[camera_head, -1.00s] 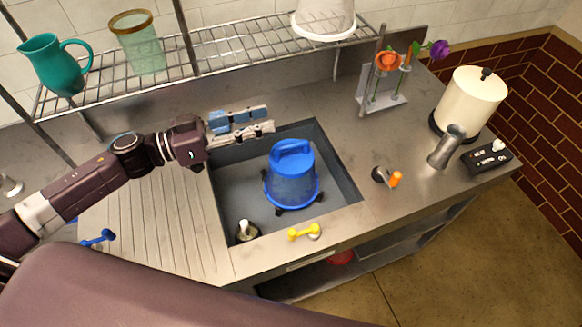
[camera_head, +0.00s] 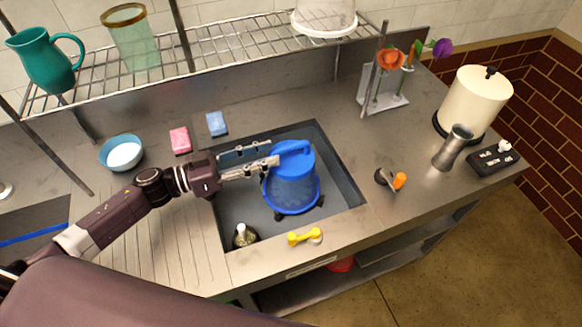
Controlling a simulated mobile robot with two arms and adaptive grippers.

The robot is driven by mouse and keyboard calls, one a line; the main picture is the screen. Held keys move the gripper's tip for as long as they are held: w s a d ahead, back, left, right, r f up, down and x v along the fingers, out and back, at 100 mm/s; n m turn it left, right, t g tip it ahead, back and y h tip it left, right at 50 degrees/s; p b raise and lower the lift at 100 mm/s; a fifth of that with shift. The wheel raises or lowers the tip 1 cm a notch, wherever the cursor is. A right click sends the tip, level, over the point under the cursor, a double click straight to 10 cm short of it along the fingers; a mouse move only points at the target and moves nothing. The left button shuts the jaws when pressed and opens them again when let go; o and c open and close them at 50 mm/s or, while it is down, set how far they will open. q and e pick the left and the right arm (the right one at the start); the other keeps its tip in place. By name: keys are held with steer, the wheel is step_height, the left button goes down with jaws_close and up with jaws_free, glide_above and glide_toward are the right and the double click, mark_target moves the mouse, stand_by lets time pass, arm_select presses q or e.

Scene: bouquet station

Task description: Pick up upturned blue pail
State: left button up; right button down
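The blue pail (camera_head: 291,187) stands upside down in the sink (camera_head: 345,190), its wide rim low and its raised blue top piece (camera_head: 296,147) uppermost. My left gripper (camera_head: 273,153) reaches in from the left over the sink. Its two fingers are apart with a gap between them, and their tips are at the left edge of the pail's top. I cannot tell whether they touch it. The lower finger hides a little of the pail's upper left. My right gripper is not in view.
A dark-based bottle or brush (camera_head: 244,235) stands in the sink's front left corner. A yellow tap handle (camera_head: 305,237) and an orange-tipped fitting (camera_head: 398,181) sit near the sink. Pink (camera_head: 181,140) and blue (camera_head: 217,123) sponges and a bowl (camera_head: 122,153) lie behind my arm.

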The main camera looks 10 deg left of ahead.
mark_target(281, 150)
arm_select(q)
steer(key=p+x, duration=0.1)
steer(key=x, duration=0.6)
steer(key=shift+p, duration=0.4)
steer(key=shift+s, duration=0.1)
steer(key=shift+a, duration=0.1)
steer(key=shift+c, duration=0.6)
jaws_close()
